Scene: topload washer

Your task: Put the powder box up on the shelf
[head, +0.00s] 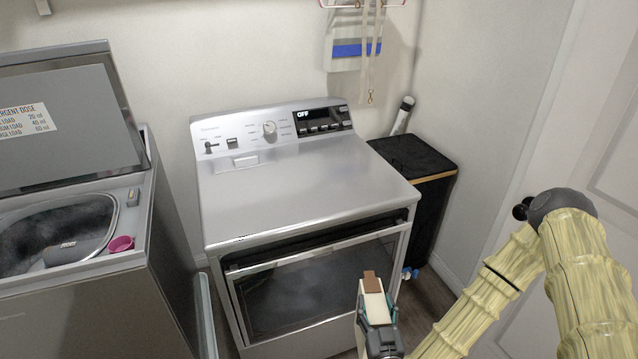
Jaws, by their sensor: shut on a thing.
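My gripper (377,318) is low in the head view, in front of the dryer's right front corner. It is shut on a pale cream box with a brown end (372,285), which looks like the powder box. The gripper covers much of the box, and no label can be read.
A silver dryer (300,180) stands in the middle with a clear top. A washer with its lid open (60,130) is at left, with a pink cup (121,244) on its rim. A black bin (415,160) stands at right. A rack (350,45) hangs on the wall.

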